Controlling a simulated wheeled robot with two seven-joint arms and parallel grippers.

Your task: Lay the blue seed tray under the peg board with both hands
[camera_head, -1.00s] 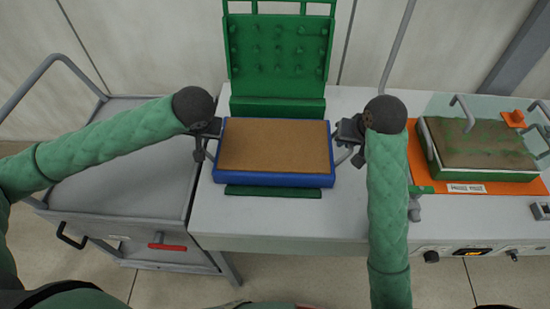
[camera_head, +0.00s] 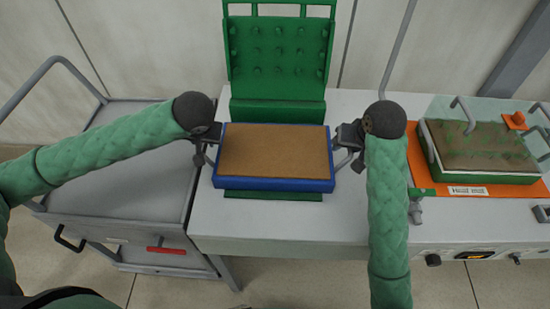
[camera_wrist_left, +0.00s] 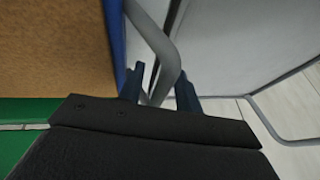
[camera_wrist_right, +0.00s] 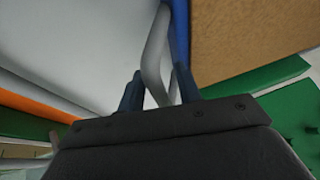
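The blue seed tray (camera_head: 275,185), filled with brown soil, lies level in front of the green peg board (camera_head: 277,60) in the head view. It covers most of a flat green strip (camera_head: 272,195), whose front edge shows; whether it touches the strip cannot be told. My left gripper (camera_head: 204,156) is shut on the tray's left grey handle, which shows between the fingers in the left wrist view (camera_wrist_left: 168,72). My right gripper (camera_head: 347,156) is shut on the right grey handle, which shows between the fingers in the right wrist view (camera_wrist_right: 157,65).
A grey cart (camera_head: 120,210) with rails stands left of the table (camera_head: 290,235). White tabletop is bare around the blue tray's front.

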